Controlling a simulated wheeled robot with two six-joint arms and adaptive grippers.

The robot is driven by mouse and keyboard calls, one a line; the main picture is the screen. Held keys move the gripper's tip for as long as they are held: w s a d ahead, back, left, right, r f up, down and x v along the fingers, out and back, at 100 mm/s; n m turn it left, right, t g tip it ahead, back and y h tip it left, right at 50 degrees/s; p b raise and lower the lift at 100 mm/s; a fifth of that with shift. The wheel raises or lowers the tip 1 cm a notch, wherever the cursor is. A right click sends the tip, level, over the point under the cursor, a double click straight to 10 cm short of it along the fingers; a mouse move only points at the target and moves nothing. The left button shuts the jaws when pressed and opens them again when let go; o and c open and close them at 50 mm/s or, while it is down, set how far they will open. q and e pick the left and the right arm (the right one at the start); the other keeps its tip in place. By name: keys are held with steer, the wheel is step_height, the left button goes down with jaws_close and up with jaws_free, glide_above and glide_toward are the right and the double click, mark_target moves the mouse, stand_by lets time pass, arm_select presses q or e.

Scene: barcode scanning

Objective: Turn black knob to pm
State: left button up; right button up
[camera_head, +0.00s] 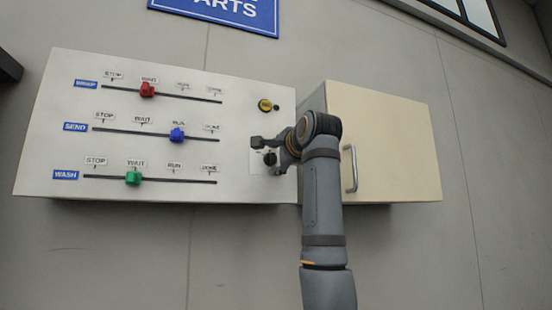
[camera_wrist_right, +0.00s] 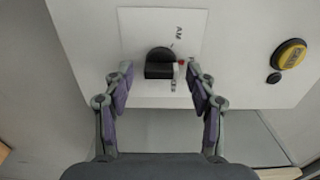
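The black knob (camera_wrist_right: 159,64) sits on a white plate (camera_wrist_right: 135,27) on the panel, with a grip bar across its round base. In the wrist view an "AM" label stands at its upper right, a small red mark lies to its right, and a small label below that is hard to read. My right gripper (camera_wrist_right: 160,82) is open, with one finger on each side of the knob and a gap to both. In the head view the knob (camera_head: 270,158) shows beside my right gripper (camera_head: 267,156), which partly covers the plate. My left gripper is not in view.
The grey panel (camera_head: 60,105) carries a red slider (camera_head: 147,90), a blue slider (camera_head: 177,135) and a green slider (camera_head: 133,178). A yellow button (camera_head: 265,105) is above the knob. A cream cabinet (camera_head: 395,140) with a handle (camera_head: 350,168) stands right of my arm.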

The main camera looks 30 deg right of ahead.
steer(key=v, duration=1.2)
stand_by(0.3)
